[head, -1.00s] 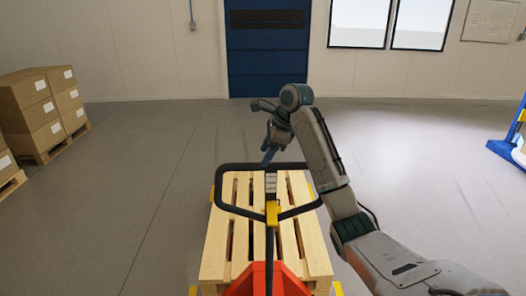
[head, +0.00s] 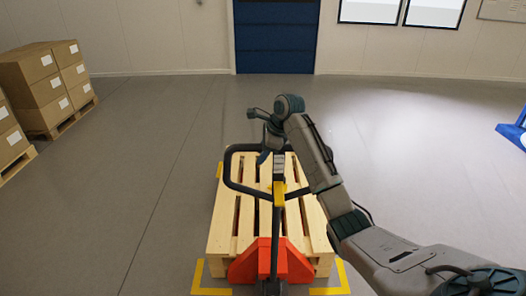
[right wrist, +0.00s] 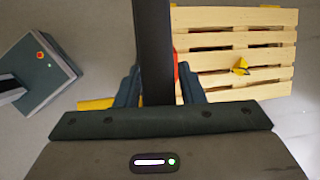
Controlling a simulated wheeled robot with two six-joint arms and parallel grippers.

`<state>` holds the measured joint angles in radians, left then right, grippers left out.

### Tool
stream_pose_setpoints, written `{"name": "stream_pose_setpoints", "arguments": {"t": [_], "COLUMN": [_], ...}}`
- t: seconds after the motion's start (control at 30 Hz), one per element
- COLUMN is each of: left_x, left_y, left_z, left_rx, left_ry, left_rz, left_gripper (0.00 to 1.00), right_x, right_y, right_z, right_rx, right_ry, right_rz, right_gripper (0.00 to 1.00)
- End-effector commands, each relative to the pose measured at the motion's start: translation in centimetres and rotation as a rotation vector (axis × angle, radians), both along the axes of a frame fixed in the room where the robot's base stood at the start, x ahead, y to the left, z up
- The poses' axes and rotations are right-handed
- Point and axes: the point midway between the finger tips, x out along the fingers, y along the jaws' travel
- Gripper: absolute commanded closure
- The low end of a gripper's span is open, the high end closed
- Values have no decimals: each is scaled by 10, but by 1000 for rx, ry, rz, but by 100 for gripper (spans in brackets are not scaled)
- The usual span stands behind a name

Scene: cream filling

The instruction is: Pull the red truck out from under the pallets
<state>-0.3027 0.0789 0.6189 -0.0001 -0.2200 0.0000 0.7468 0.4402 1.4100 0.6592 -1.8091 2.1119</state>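The red pallet truck (head: 272,262) stands at the near end of a wooden pallet (head: 218,232), its forks hidden under the slats. Its black loop handle (head: 230,172), with a yellow hub, rises over the pallet. My right gripper (head: 263,157) is at the top bar of the loop, pointing down. In the right wrist view, the black bar (right wrist: 153,40) runs between the fingers of my right gripper (right wrist: 158,85). Both fingers lie close along the bar and look shut on it. My left gripper is not in view.
Yellow floor tape (head: 342,280) marks the pallet's corners. Stacked cartons (head: 40,80) on pallets stand at the left. A blue frame (head: 512,134) stands at the far right. A blue door (head: 275,50) is in the back wall. The floor on both sides is clear.

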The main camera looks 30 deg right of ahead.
Motion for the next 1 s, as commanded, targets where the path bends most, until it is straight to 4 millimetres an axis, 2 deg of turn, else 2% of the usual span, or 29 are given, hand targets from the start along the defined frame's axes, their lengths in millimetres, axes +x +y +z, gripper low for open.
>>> {"name": "stream_pose_setpoints", "arguments": {"t": [0.03,0.17,1.0], "left_x": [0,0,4], "left_y": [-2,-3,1], "left_z": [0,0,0], "left_rx": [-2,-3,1], "left_ry": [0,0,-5], "left_rz": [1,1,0], "left_gripper": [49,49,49], "right_x": [0,0,0], "right_y": [0,0,0], "right_z": [0,0,1], "right_rx": [0,0,0], "right_ry": [0,0,-1], "right_rz": [0,0,0], "right_gripper": [75,100,100]}}
